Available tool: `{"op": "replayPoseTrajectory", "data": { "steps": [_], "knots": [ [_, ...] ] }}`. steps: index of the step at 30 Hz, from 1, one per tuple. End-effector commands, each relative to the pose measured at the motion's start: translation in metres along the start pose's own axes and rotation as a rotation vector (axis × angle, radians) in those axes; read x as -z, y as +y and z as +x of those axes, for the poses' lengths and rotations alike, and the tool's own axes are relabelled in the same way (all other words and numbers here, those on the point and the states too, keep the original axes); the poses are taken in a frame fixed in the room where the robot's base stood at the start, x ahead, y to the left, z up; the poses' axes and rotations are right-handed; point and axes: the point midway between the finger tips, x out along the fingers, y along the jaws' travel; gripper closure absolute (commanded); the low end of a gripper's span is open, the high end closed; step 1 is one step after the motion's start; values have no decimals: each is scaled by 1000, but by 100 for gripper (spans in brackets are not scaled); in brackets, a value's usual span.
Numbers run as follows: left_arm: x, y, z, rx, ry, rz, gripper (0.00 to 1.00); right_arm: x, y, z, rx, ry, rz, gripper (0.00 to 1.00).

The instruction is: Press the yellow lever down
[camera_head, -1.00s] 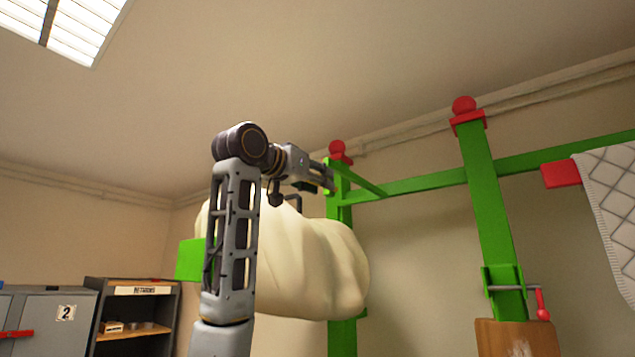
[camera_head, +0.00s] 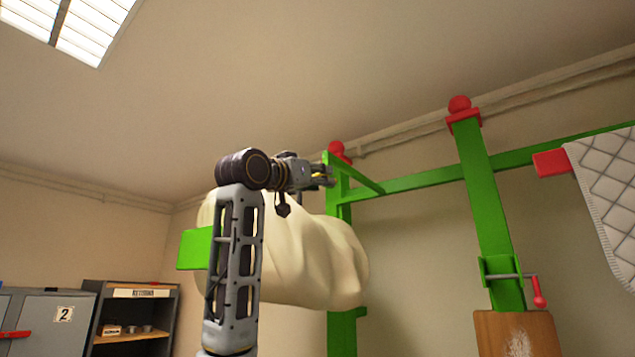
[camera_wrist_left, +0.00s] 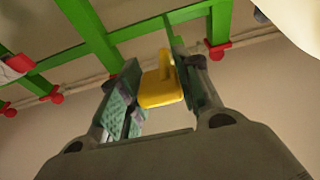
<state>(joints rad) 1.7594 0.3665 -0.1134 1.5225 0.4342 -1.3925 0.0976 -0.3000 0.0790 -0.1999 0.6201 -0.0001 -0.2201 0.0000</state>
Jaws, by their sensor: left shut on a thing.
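The yellow lever (camera_wrist_left: 160,86) shows in the left wrist view, between the two fingers of my left gripper (camera_wrist_left: 160,98). The fingers are shut on it, one on each side. In the head view my left gripper (camera_head: 322,178) is at the green frame's post (camera_head: 338,205), above the cream padded body. The lever is mostly hidden there behind the gripper, with only a small yellowish patch showing. My right gripper is not in view.
A green post (camera_head: 485,205) with a red-handled crank (camera_head: 538,290) stands to the right, near a quilted pad (camera_head: 608,200). A shelf (camera_head: 130,325) and grey lockers (camera_head: 35,320) are at the lower left.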

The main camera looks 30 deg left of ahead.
Motion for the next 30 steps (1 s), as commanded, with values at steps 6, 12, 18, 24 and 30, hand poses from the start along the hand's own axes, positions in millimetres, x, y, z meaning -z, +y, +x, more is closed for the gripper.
{"op": "replayPoseTrajectory", "data": {
  "steps": [6,12,18,24,30],
  "knots": [
    [-7,0,-1,0,68,-1,100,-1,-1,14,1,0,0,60],
    [-13,-1,-1,1,129,-1,100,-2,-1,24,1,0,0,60],
    [-17,-1,0,1,190,-1,100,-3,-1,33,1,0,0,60],
    [-17,-1,0,1,214,0,100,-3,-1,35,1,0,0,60],
    [-16,-1,0,1,213,0,100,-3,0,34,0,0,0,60]
  ]
}}
